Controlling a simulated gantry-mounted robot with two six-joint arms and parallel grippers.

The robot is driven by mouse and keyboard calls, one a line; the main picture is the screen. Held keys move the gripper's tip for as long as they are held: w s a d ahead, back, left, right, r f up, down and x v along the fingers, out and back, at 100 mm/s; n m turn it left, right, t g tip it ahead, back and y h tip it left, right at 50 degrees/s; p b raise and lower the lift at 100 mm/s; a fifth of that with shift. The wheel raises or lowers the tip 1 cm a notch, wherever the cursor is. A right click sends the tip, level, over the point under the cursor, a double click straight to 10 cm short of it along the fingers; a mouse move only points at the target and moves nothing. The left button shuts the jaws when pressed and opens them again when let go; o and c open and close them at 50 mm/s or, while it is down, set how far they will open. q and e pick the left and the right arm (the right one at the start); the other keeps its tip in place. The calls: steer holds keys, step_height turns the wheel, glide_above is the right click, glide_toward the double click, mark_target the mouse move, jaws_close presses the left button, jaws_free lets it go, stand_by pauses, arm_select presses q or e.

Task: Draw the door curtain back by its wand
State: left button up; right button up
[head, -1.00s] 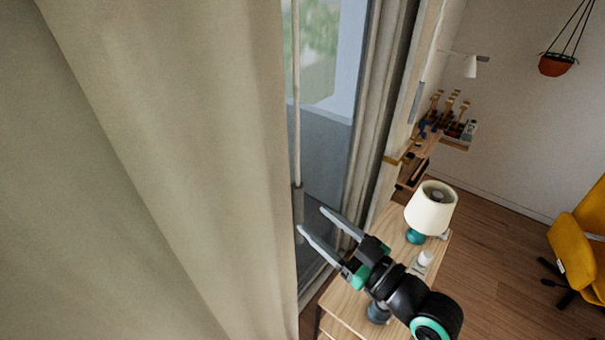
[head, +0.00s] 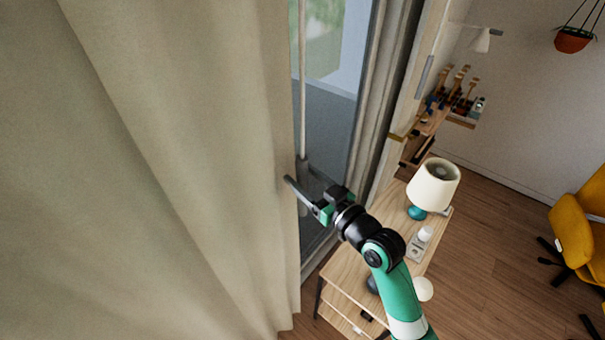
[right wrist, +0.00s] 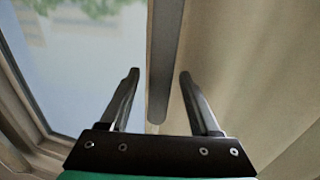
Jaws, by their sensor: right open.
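The beige door curtain (head: 190,150) hangs in folds over the left half of the head view. Its thin, pale wand (head: 302,80) hangs along the curtain's right edge, with a thicker grey grip at its lower end. My right gripper (head: 297,180) is open at that grip, partly covering it. In the right wrist view the grey grip (right wrist: 165,60) runs between the two spread fingers, with a visible gap on each side. The curtain (right wrist: 245,60) is to its right. My left gripper is out of view.
The glass door (head: 325,120) is behind the wand. A wooden side table (head: 345,275) with a cream lamp (head: 433,187) stands right of the door, beneath my right arm. A yellow chair (head: 580,225) is at far right.

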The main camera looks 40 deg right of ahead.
steer(key=shift+w, duration=0.3)
jaws_close()
stand_by(1.2)
